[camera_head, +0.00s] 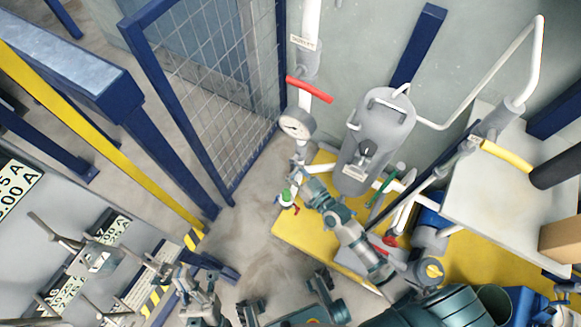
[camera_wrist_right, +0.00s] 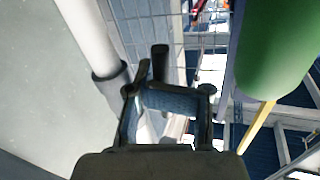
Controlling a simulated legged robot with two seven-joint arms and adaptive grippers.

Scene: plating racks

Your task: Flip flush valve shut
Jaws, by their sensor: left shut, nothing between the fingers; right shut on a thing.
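A small valve-like fitting with a green cap (camera_head: 287,196) sits at the left edge of the yellow skid, beside the tip of my right arm. My right gripper (camera_head: 298,172) is at the pipework just above it, below a round gauge. In the right wrist view the gripper (camera_wrist_right: 167,92) is shut on a dark part (camera_wrist_right: 160,62), probably a lever; their contact is partly hidden. A large green cylinder (camera_wrist_right: 280,45) is close on the right there. Which fitting is the flush valve is unclear. My left gripper (camera_head: 190,285) appears shut and empty at the lower left.
A grey tank (camera_head: 376,135) stands behind my right arm. A red handle (camera_head: 309,89) and the gauge (camera_head: 297,124) are on the upright pipe. A mesh fence (camera_head: 215,80) and yellow rail (camera_head: 100,142) are left. Bare floor (camera_head: 245,240) lies between my grippers.

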